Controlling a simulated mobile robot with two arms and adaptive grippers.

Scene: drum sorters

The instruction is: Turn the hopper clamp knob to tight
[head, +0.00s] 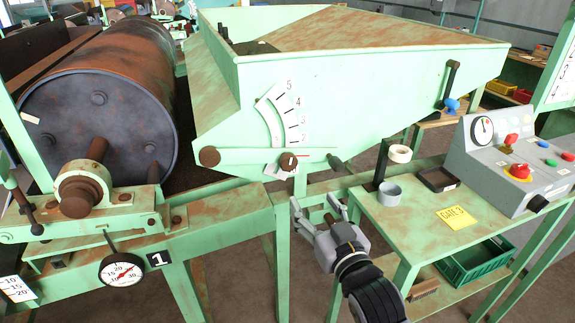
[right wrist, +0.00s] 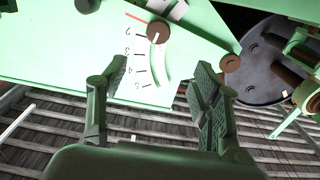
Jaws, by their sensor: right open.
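The pale green hopper (head: 365,85) stands in the middle of the head view. A round brown knob (head: 288,161) sits on a bar below its numbered scale (head: 283,115); I take this for the clamp knob, though no label confirms it. In the right wrist view the knob (right wrist: 158,31) shows beyond the fingers, with the scale upside down. No tight mark is readable. My right gripper (head: 318,210) is open and empty, below and right of the knob, apart from it. In the right wrist view its fingers (right wrist: 160,85) are spread wide. My left gripper is not in view.
A dark bar end (head: 340,163) sticks out right of the knob. A green bench (head: 390,235) with tape rolls and a control box (head: 510,165) stands at right. A rusty drum (head: 100,110) and a dial gauge (head: 122,269) are at left. A blue-tipped lever (head: 451,104) hangs on the hopper.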

